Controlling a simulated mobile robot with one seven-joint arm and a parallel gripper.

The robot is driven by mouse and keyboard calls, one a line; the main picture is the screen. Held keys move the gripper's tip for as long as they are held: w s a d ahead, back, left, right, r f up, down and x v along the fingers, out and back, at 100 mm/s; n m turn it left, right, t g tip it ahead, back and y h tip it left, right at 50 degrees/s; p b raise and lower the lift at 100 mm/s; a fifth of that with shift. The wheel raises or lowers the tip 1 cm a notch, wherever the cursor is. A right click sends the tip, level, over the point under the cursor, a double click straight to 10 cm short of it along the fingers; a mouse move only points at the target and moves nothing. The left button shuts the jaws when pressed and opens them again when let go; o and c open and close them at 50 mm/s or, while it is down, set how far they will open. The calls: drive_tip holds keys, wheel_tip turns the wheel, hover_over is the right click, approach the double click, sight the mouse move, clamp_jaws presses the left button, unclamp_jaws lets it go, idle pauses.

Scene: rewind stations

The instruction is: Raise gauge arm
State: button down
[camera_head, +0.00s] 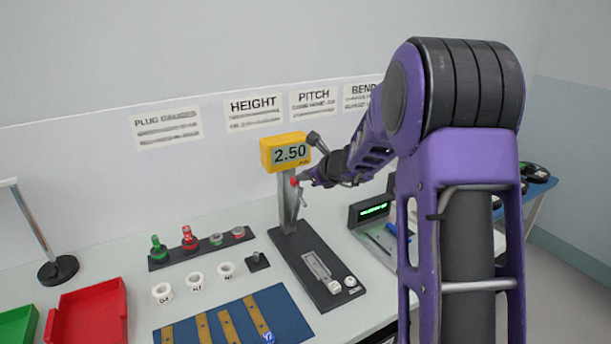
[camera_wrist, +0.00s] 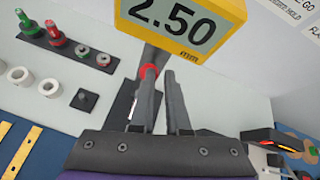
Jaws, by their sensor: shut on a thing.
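The height gauge has a yellow display (camera_head: 288,152) reading 2.50, on a grey upright post (camera_head: 287,205) that rises from a dark base (camera_head: 312,272). The display also shows in the wrist view (camera_wrist: 190,22), with "mm" under the number. The gauge arm's red knob (camera_head: 294,181) is at the post, just below the display. My gripper (camera_head: 300,181) is at this knob. In the wrist view my fingers (camera_wrist: 160,80) are shut on the red knob (camera_wrist: 149,71), which is partly hidden by the left finger. The rest of the gauge arm is hard to make out.
On the left are a rack with red and green plug gauges (camera_head: 190,239), several white rings (camera_head: 197,280), a blue mat (camera_head: 290,322) with brass strips, and a red bin (camera_head: 90,318). A device with a green-lit display (camera_head: 373,210) stands right of the gauge.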

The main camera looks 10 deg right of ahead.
drive_tip(key=shift+w+a+r, duration=0.25)
drive_tip(key=shift+a+r, duration=0.25)
drive_tip(key=shift+a, duration=0.1)
drive_tip(key=shift+r, duration=0.1)
drive_tip(key=shift+s+d+r, duration=0.2)
drive_tip(key=shift+s+r, duration=0.05)
drive_tip(key=shift+s, duration=0.3)
drive_tip(key=d+f+v, duration=0.1)
drive_tip(key=v, duration=1.5)
drive_tip(key=shift+s+p, duration=0.3)
drive_tip(key=shift+p, duration=0.05)
drive_tip(key=shift+w+r, duration=0.1)
